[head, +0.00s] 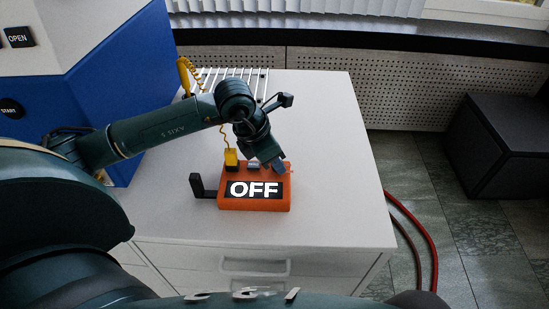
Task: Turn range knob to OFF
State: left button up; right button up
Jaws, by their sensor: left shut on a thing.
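An orange meter box (255,205) sits on the white cabinet top, with a black label reading OFF in large white letters on its front. A yellow connector (231,158) and a small grey part stand on its top. My left gripper (281,170) is over the box's right part, its fingers pointing down and shut at the top of the box. The range knob is hidden by the fingers, so I cannot see its pointer. My right gripper is out of view.
A black bracket (201,187) sticks out on the box's left side. A coiled yellow cord runs to a yellow probe (184,75) near a wire rack (232,82). A blue and white machine (120,75) stands at the left. The cabinet top (335,180) is clear on the right.

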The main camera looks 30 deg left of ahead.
pick_arm(q)
jog(key=o, duration=1)
jog(key=v, duration=1.3)
jog(key=shift+r, duration=0.1)
